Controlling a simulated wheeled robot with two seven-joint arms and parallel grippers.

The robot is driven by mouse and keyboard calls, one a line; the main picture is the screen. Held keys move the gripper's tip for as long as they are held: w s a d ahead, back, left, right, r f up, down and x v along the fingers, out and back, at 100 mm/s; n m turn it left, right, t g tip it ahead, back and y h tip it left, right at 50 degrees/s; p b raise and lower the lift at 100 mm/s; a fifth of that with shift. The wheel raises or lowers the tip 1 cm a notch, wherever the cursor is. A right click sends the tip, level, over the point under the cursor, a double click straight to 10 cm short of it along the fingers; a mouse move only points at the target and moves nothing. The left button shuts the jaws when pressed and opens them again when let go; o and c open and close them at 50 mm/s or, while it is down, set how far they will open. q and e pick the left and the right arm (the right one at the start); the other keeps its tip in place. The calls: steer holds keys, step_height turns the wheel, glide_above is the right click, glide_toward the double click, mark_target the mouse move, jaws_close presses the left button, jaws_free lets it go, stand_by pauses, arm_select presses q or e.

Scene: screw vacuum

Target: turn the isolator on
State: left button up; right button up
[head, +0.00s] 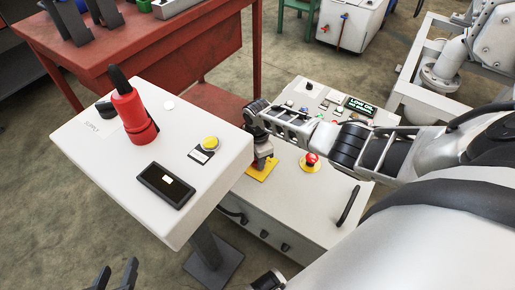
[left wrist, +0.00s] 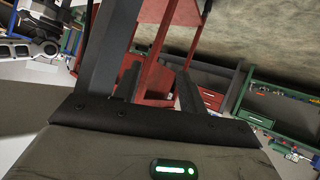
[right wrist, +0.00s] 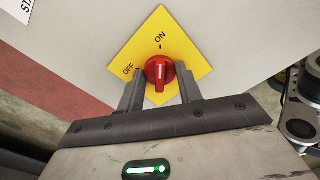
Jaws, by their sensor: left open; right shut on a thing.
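The isolator is a red rotary knob (right wrist: 160,71) on a yellow plate marked ON and OFF (right wrist: 184,56). In the right wrist view its white mark points up, roughly towards ON. The yellow plate also shows in the head view (head: 264,173), on top of the white machine cabinet. My right gripper (right wrist: 161,88) has its fingers on both sides of the knob, shut on it. In the head view my right gripper (head: 262,155) hides most of the knob. My left gripper (head: 115,275) is open and empty at the bottom left, away from the isolator.
A white control box (head: 195,185) on a dark post stands left of my right arm, close to it. A red workbench (head: 150,45) stands behind.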

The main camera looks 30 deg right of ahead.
steer(key=o, duration=1)
step_height(320, 180, up, 7)
steer(key=p, duration=0.3)
steer(key=shift+r, duration=0.1)
arm_select(q)
steer(key=shift+t, duration=0.3)
steer(key=r+p, duration=0.1)
steer(key=r, duration=0.1)
steer(key=a+r+p, duration=0.1)
steer(key=r, duration=0.2)
steer(key=shift+r+p, duration=0.2)
steer(key=shift+p, duration=0.15)
arm_select(e)
step_height(320, 180, up, 9)
arm_select(q)
steer(key=shift+s, duration=0.15)
steer(key=shift+f, duration=0.1)
